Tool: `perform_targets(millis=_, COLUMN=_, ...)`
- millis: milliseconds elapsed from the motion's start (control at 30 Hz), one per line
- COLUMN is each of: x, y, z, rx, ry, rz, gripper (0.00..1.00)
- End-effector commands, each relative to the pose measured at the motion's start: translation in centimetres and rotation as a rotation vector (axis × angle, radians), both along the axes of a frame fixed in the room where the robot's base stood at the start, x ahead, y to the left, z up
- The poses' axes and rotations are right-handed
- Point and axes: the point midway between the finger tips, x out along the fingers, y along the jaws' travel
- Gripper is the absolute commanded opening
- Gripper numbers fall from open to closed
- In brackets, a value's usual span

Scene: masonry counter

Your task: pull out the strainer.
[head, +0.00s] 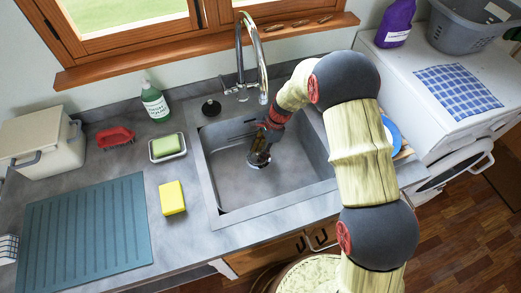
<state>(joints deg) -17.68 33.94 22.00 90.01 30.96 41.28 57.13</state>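The grey sink (221,187) is set into the counter below the window. My gripper (259,160) reaches down into the basin, over the drain area at its bottom. The gripper and wrist cover most of that spot, so I cannot make out the strainer clearly. I cannot tell whether the fingers are open or shut, or whether they touch anything. A small round black item with a knob (211,107) sits at the sink's back left corner; I cannot tell what it is.
The tall faucet (262,70) stands behind the basin, close to my forearm. Left of the sink are a green soap in a dish (166,147), a yellow sponge (172,197), a green bottle (154,102), a red brush (115,137) and a teal drying mat (85,235).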

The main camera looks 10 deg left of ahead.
Motion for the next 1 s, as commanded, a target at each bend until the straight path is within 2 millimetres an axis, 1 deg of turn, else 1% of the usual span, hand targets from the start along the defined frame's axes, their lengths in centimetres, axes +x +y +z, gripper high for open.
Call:
perform_targets(millis=933, x=-0.06, y=-0.01, z=0.01, rx=0.000, ry=0.001, rz=0.000, gripper=0.32)
perform_targets(millis=1000, x=-0.06, y=-0.01, z=0.01, rx=0.000, ry=0.001, rz=0.000, gripper=0.28)
